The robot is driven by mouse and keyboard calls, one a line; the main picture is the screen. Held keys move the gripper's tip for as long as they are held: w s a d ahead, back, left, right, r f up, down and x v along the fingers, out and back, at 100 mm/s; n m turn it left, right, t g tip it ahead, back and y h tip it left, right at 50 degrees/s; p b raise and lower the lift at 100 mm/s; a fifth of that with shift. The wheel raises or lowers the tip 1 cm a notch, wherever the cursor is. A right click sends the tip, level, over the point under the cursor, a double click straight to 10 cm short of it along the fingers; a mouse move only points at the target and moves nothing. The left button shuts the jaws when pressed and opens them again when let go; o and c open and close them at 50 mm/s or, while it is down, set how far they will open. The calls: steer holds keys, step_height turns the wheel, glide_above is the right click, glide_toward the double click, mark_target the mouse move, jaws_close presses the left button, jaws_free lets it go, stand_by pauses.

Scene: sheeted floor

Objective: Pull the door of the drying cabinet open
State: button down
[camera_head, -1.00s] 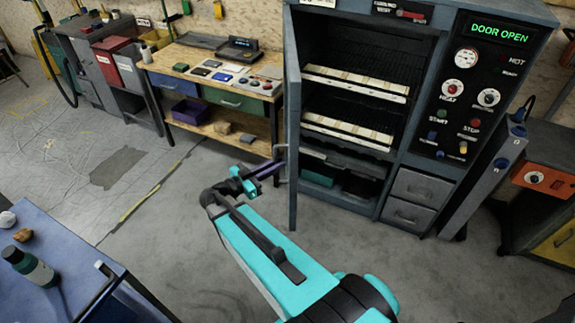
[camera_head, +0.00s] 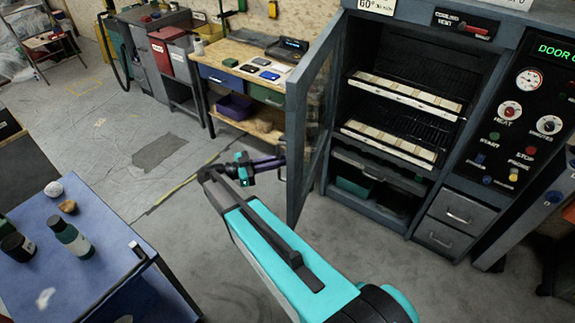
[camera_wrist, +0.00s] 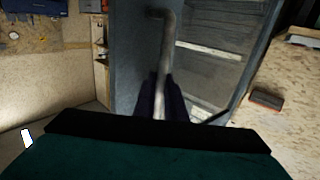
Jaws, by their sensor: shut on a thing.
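The drying cabinet (camera_head: 318,190) stands right of centre in the head view, with pale strips on its racks inside. Its door (camera_head: 312,120), a grey frame with a glass pane, is hinged on the left and stands partly open towards me. My gripper (camera_head: 281,161) is at the door's outer face. In the wrist view the dark fingers (camera_wrist: 160,98) are shut on the door's metal handle (camera_wrist: 166,45), a bent bar that runs down between them. The display (camera_head: 556,50) begins with "DOOR", its end cut off by the frame edge.
A blue table (camera_head: 100,215) with bottles and small lumps stands at the lower left. A wooden workbench (camera_head: 228,58) with drawers is behind the door. Grey floor (camera_head: 240,285) lies open between the blue table and the cabinet.

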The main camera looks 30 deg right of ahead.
steer(key=w+a+m+g, duration=0.1)
steer(key=w+a, duration=0.2)
steer(key=w, duration=0.2)
steer(key=shift+a+g+y, duration=0.2)
steer(key=shift+g+y, duration=0.1)
steer(key=shift+g, duration=0.1)
steer(key=c, duration=1.8)
jaws_free()
steer(key=shift+w+r, duration=0.1)
steer(key=shift+r, duration=0.05)
